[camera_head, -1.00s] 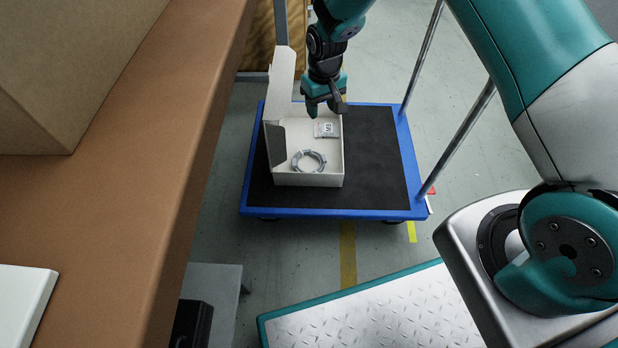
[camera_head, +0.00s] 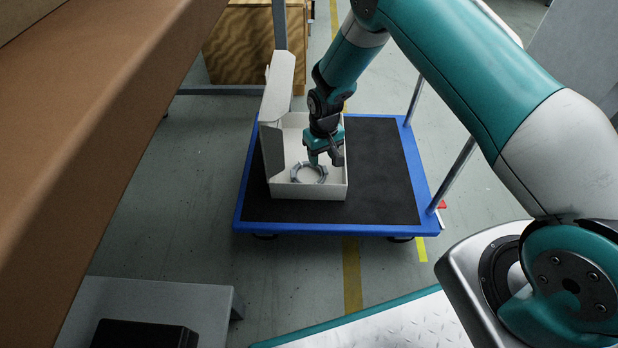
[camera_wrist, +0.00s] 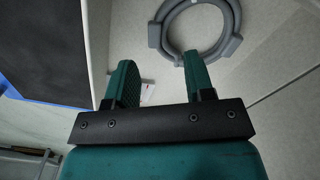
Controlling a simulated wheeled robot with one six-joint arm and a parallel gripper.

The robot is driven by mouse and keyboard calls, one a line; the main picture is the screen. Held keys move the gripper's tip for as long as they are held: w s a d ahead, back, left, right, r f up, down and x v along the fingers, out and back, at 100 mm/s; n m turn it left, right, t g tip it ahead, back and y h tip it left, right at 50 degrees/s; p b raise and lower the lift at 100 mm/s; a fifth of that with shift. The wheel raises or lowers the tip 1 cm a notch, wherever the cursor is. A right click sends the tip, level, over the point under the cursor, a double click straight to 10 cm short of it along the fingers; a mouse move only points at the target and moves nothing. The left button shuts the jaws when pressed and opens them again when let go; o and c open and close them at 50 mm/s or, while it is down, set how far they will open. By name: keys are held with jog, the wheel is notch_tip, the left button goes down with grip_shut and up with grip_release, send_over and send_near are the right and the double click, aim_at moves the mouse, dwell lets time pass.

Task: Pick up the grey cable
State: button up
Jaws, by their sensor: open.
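The grey cable (camera_head: 309,166) is a coiled ring lying in the white open box (camera_head: 308,193), near its front wall.
The box stands on a blue trolley (camera_head: 395,228) with a black top, its lid raised at the left. Metal trolley posts (camera_head: 457,172) rise at the right. A brown shelf (camera_head: 95,110) fills the left. A wooden crate (camera_head: 245,45) stands behind.

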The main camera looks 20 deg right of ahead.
aim_at(323, 168)
notch_tip(323, 168, down, 5)
jog(key=b, duration=0.3)
jog(key=shift+s+d, duration=0.1)
jog(key=shift+d, duration=0.05)
jog(key=shift+r, duration=0.15)
jog(key=shift+c, duration=0.3)
grip_shut()
